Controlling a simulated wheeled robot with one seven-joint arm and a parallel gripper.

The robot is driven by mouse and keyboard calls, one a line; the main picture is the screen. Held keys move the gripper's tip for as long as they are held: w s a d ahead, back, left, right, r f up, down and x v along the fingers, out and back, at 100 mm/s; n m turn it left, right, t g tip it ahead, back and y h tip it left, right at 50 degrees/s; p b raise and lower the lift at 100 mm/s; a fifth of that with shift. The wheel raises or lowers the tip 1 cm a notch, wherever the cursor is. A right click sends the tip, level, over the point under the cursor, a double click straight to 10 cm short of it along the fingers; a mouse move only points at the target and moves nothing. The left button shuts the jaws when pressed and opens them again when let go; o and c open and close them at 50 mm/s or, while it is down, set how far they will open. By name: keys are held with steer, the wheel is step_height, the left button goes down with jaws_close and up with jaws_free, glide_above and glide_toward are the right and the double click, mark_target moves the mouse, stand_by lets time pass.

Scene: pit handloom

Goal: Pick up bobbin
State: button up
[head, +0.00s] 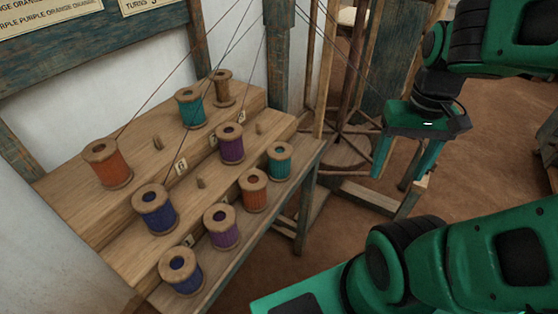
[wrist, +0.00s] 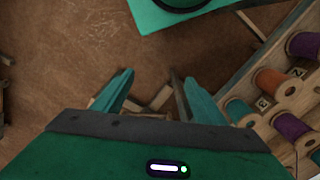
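Several bobbins with wooden flanges stand upright on a stepped wooden rack (head: 70,200) in the head view. They include orange (head: 108,165) and teal (head: 191,109) ones, a bare wooden one (head: 222,88), purple (head: 230,145) and blue (head: 155,210) ones. The front step holds another blue (head: 181,271), purple (head: 222,229), orange (head: 253,191) and teal (head: 280,161) bobbin. My gripper (head: 402,178) is open and empty, right of the rack and apart from every bobbin. In the wrist view my gripper (wrist: 158,77) has nothing between its fingers; several bobbins show at the right edge.
Threads run up from some bobbins. A wooden wheel-like frame (head: 345,150) stands behind, left of my gripper. A blue-green post (head: 277,50) rises behind the rack. Brown floor (head: 490,150) is open at right.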

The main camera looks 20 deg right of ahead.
steer(key=w+a+n, duration=0.6)
steer(key=w+n, duration=0.5)
steer(key=w, duration=0.1)
steer(key=n, duration=1.3)
glide_above(280, 160)
steer(key=w+d, duration=0.1)
steer(key=w, duration=0.2)
step_height(280, 160, down, 2)
steer(key=f, duration=1)
steer(key=shift+w+d+f, duration=0.2)
steer(key=shift+w, duration=0.1)
steer(key=c, duration=0.9)
